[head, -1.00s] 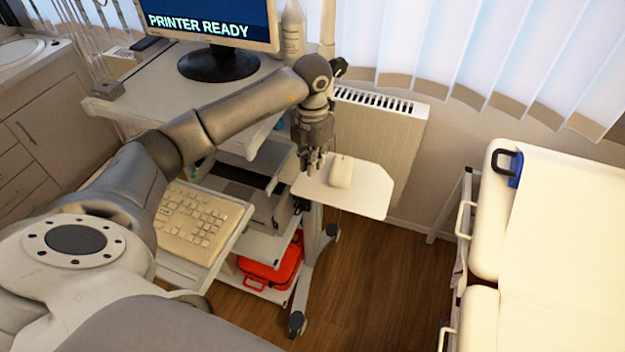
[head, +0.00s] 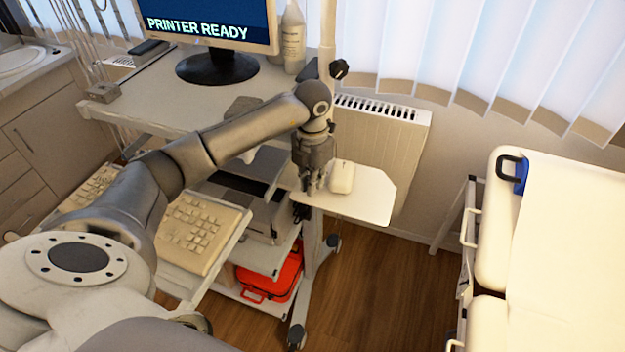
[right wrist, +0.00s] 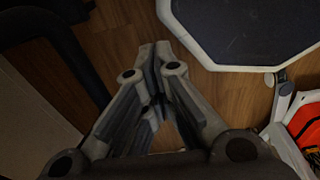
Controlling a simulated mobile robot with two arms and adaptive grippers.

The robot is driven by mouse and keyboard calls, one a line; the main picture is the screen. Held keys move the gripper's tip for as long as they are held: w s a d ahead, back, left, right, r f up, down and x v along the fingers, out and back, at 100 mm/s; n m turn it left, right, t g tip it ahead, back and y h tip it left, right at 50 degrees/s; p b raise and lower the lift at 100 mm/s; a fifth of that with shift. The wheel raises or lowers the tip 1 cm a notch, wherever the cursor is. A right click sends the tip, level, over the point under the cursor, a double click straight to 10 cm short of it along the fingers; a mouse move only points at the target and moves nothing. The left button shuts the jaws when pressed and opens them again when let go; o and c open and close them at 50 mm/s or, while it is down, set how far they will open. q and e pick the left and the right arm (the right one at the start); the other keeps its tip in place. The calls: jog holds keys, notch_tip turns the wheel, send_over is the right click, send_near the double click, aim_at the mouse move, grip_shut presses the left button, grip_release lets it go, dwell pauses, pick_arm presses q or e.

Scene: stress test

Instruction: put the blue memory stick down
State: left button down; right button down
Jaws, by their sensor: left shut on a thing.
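My left gripper (head: 314,186) points down over the left part of the small white side shelf (head: 362,204), just left of the white mouse (head: 342,177). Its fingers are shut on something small. The blue memory stick cannot be made out between the fingers at this size, and whether it touches the shelf cannot be told. My right gripper (right wrist: 154,48) shows in the right wrist view with its fingertips together and nothing seen between them, above the wooden floor.
The right part of the shelf is bare. A cream keyboard (head: 198,232), a printer (head: 246,206) and a red case (head: 272,276) are on the cart. The monitor (head: 208,22) stands behind. A couch (head: 560,240) is at right. A pale-rimmed dark panel (right wrist: 250,30) is near my right gripper.

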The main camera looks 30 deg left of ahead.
pick_arm(q)
jog(key=c, duration=1.9)
grip_release()
jog(key=shift+f, duration=0.1)
jog(key=shift+o, duration=0.2)
jog(key=shift+r+p, duration=0.5)
notch_tip(320, 180, up, 12)
jog(key=p, duration=0.7)
jog(key=shift+r, duration=0.15)
